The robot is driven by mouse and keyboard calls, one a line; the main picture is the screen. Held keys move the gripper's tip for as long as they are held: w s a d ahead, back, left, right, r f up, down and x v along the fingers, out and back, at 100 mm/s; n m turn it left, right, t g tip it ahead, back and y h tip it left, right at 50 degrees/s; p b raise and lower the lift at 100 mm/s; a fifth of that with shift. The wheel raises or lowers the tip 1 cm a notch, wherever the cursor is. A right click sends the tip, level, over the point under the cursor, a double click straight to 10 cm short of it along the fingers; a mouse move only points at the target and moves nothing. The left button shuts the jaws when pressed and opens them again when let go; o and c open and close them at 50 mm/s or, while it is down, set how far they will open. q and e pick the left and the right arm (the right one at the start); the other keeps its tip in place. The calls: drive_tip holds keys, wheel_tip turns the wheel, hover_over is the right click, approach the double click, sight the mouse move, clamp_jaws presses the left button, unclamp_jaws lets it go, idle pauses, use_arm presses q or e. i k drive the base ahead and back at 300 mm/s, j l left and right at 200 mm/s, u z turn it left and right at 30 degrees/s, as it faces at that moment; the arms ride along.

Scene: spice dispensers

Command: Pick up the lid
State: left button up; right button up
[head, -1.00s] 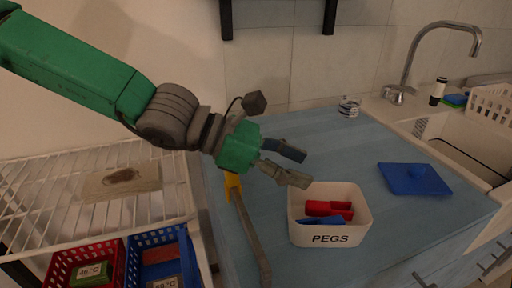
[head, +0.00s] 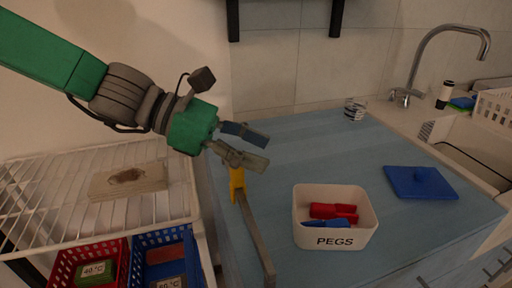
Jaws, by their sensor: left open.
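My left gripper (head: 267,150) is open and empty, above the left side of the countertop. It is well to the left of the lid and apart from it. My right gripper is not in view.
A white box marked PEGS (head: 335,228) holds red and blue pegs between my left gripper and the lid. A yellow-and-grey tool (head: 252,225) lies at the left. A patterned cup (head: 355,109) stands at the back. A faucet (head: 415,70) rises by the sink.

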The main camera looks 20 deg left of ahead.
sight(420, 182)
drive_tip(key=k+l, duration=0.2)
drive_tip(key=k, duration=0.3)
drive_tip(key=k+l, duration=0.2)
drive_tip(key=k, duration=0.25)
